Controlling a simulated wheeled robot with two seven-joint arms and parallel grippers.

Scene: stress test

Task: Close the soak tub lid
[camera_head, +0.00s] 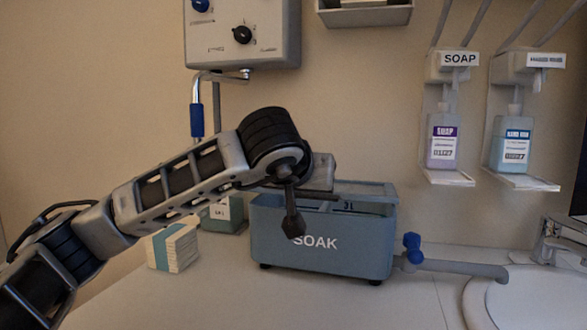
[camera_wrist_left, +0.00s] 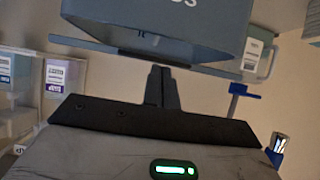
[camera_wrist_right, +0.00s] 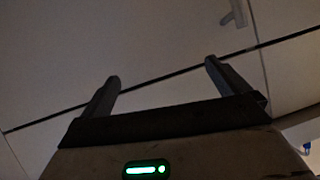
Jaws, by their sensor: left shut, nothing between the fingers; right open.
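The blue-grey soak tub (camera_head: 325,250), marked SOAK, stands on the counter at the centre of the head view. Its upper rim and a "3 L" mark show; my arm hides part of its top left, and I cannot clearly make out how the lid lies. My left gripper (camera_head: 293,228) points down in front of the tub's front wall, shut and empty. In the left wrist view the tub (camera_wrist_left: 160,20) appears upside down beyond the shut fingers (camera_wrist_left: 162,75); contact cannot be told. My right gripper (camera_wrist_right: 162,70) is open and empty, facing pale panels, out of the head view.
A blue-handled tap (camera_head: 412,250) and spout reach from the tub's right side to a sink (camera_head: 530,300). A striped box (camera_head: 174,248) sits left of the tub. Soap (camera_head: 442,142) and a second bottle (camera_head: 511,145) hang on the wall. The counter in front is clear.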

